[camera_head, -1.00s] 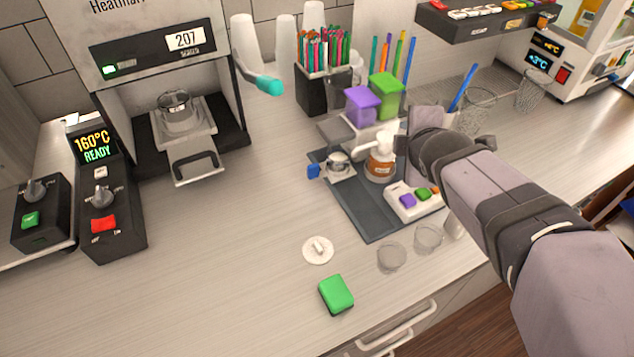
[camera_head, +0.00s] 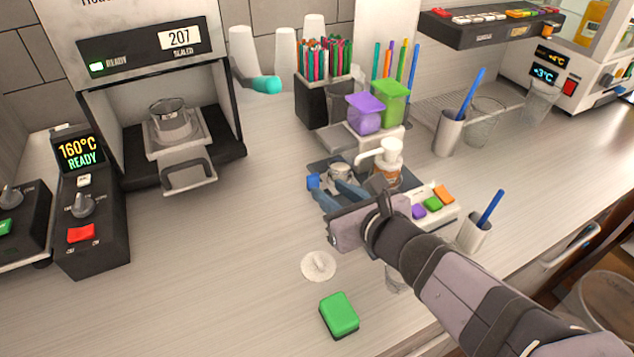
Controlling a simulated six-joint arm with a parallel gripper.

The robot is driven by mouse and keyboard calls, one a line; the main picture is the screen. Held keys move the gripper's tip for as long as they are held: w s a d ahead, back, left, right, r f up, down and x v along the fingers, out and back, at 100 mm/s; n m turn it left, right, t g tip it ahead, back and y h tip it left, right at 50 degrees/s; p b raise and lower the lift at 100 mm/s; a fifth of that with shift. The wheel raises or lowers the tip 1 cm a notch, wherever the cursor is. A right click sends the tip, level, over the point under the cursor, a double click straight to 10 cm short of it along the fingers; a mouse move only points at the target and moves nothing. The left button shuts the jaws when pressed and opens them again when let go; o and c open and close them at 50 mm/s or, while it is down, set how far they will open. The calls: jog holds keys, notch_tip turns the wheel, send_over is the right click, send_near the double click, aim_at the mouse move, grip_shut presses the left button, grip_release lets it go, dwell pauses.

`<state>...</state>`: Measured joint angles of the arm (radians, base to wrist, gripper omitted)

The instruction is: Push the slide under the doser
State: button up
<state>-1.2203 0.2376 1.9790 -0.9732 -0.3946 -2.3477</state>
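The doser (camera_head: 376,139) stands behind a dark mat, with a purple hopper (camera_head: 365,113) and a green hopper (camera_head: 391,103) on top. In front of it is the slide, with a blue handle (camera_head: 313,181) on its left end and a small metal cup (camera_head: 339,172) by it. My gripper (camera_head: 328,189) is low over the front of the mat, just in front of the handle and cup. Its two bluish fingers look spread apart with nothing between them. I cannot tell whether a fingertip touches the slide. My gripper and arm hide part of the mat.
A white pump bottle (camera_head: 388,165) and a button panel (camera_head: 434,206) stand right of the slide. A white lid (camera_head: 318,266) and a green sponge (camera_head: 339,315) lie in front. The sealer (camera_head: 160,110) is at left. The counter between sealer and mat is clear.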

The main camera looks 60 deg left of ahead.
aim_at(314, 179)
jog(key=shift+a, duration=0.1)
jog(key=shift+p+x, duration=0.75)
jog(key=shift+x, duration=2.85)
grip_shut()
